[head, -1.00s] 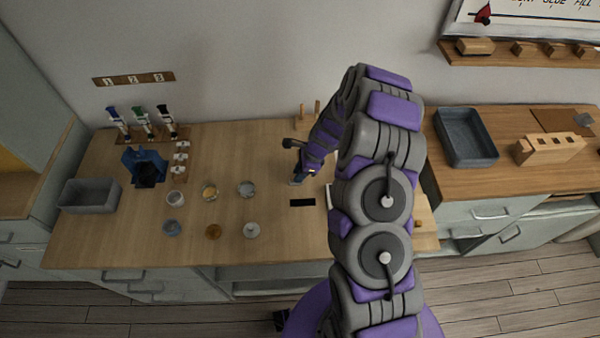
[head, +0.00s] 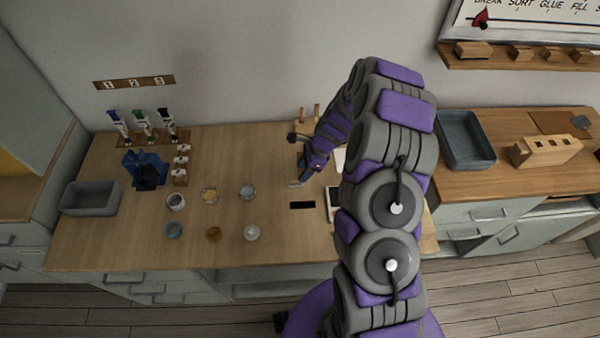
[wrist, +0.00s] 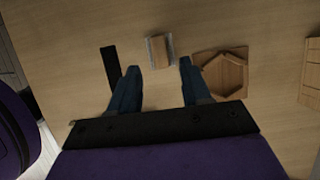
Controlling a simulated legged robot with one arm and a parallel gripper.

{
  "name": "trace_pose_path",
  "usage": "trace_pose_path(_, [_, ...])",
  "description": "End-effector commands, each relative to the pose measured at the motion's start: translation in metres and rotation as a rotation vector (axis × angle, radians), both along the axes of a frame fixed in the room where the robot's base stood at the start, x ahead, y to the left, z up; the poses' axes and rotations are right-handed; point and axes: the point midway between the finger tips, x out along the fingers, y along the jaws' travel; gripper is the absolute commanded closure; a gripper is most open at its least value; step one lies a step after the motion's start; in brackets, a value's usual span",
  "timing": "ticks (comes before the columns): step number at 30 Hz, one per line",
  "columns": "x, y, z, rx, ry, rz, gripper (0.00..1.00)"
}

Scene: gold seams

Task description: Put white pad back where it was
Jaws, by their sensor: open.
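My gripper (head: 301,179) is open above the middle right of the wooden table. In the wrist view its two blue fingers (wrist: 158,68) are apart, with nothing between them. A small block with a wooden top and pale grey edges (wrist: 160,51) lies just beyond the fingertips; it shows as a small pale piece (head: 295,184) in the head view. A white flat piece (head: 340,160) is partly hidden behind my arm; I cannot tell whether it is the white pad.
A black strip (head: 302,205) lies near the gripper. A hexagonal wooden tray (wrist: 220,74) is right of the fingers in the wrist view. Several small bowls (head: 214,234) stand to the left, with a grey bin (head: 91,199) farther left. A dark tray (head: 466,140) is on the right counter.

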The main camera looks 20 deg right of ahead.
Motion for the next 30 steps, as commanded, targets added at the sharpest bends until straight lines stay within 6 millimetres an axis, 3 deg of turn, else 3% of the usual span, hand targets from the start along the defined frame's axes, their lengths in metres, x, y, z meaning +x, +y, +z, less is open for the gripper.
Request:
trace_pose_path(1, [0.000, -0.006, 0.014, -0.002, -0.005, -0.003, 0.52])
trace_pose_path(9, [-0.003, -0.024, 0.058, -0.002, -0.003, -0.003, 0.52])
trace_pose_path(16, [-0.005, -0.029, 0.075, -0.002, -0.005, 0.007, 0.52])
trace_pose_path(20, [-0.013, -0.019, 0.092, -0.005, -0.019, 0.079, 0.52])
trace_pose_path(23, [-0.025, -0.006, 0.115, -0.012, -0.046, 0.182, 0.52])
trace_pose_path(30, [-0.068, 0.024, 0.172, -0.037, -0.106, 0.476, 0.52])
